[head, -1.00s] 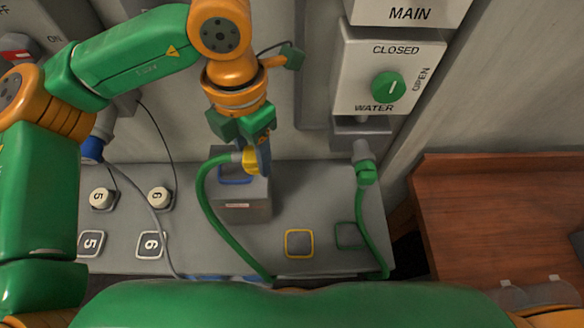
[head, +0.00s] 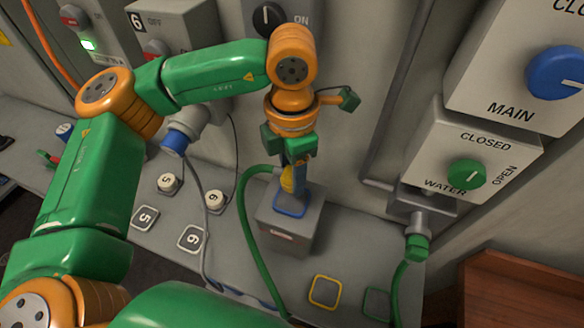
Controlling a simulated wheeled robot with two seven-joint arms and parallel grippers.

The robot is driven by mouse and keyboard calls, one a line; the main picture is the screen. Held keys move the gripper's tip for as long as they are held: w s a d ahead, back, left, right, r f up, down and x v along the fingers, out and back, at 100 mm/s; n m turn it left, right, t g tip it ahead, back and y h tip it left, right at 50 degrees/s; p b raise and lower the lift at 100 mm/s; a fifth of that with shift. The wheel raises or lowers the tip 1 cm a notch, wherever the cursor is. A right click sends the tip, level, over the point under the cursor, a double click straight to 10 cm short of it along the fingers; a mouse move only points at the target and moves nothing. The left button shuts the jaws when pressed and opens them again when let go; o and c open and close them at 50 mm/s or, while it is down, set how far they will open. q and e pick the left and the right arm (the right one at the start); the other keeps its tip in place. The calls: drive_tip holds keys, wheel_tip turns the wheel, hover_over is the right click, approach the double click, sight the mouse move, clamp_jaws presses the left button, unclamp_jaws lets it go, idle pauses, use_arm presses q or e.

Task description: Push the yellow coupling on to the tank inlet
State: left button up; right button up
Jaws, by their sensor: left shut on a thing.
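The yellow coupling (head: 287,180) is on the end of a green hose (head: 252,235), above the grey tank box (head: 285,232). My left gripper (head: 295,172) points down and is shut on the coupling, partly hiding it. A blue square outline (head: 290,211) marks the top of the tank box, just below the coupling. The inlet itself is hidden behind the gripper and coupling, so I cannot tell whether they touch. My right gripper is not in view.
A yellow square outline (head: 325,292) and a green one (head: 377,304) lie on the grey bench. A green hose fitting (head: 416,247) hangs under the WATER box (head: 475,165), right. A wooden surface (head: 520,290) is lower right.

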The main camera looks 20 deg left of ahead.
sight(292, 200)
use_arm(q)
drive_tip(key=shift+f+b, duration=1.05)
drive_tip(key=shift+f, duration=0.95)
drive_tip(key=shift+b, duration=0.7)
idle(0.4)
drive_tip(key=shift+f+b, duration=0.55)
drive_tip(key=shift+b, duration=0.05)
drive_tip(key=o, duration=1.3)
drive_tip(key=shift+o, duration=0.2)
drive_tip(key=shift+r, duration=0.15)
